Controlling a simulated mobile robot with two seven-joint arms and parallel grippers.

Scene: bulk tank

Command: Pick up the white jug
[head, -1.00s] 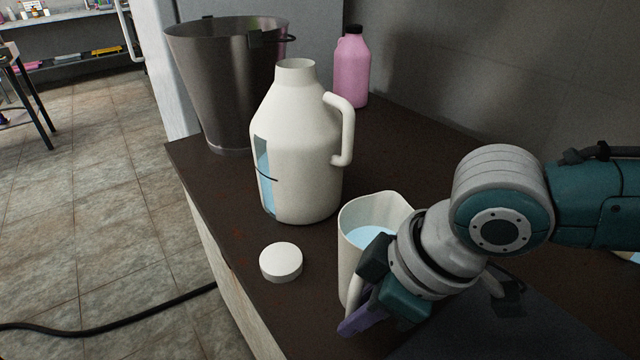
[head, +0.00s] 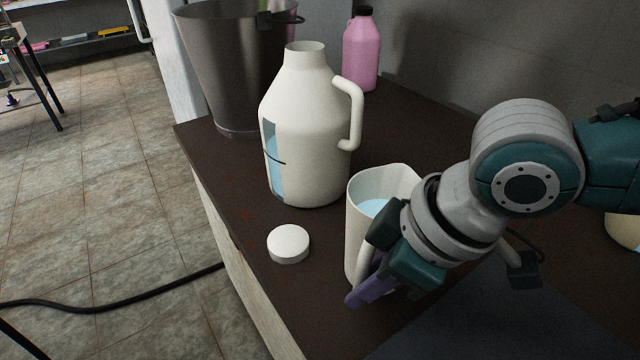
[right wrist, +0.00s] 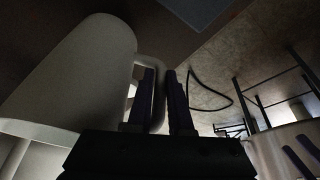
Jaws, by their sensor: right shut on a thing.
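An open white jug (head: 355,235) with pale blue liquid inside stands near the front of the dark counter. My right gripper (head: 368,285) is at its near side, partly hiding it. In the right wrist view the jug's white body (right wrist: 75,75) is at the left, and its handle (right wrist: 157,75) runs between the two dark fingers (right wrist: 162,100), which are shut on it. I cannot tell whether the jug's base touches the counter. A larger white bottle-shaped container (head: 312,130) with a side handle and a blue level window stands behind it. My left gripper is not in view.
A round white cap (head: 288,243) lies left of the jug on the counter (head: 235,190). A metal bucket (head: 225,80) and a pink bottle (head: 361,55) stand behind. A beige object (head: 625,228) is at the right edge. A black hose (head: 120,302) lies on the floor.

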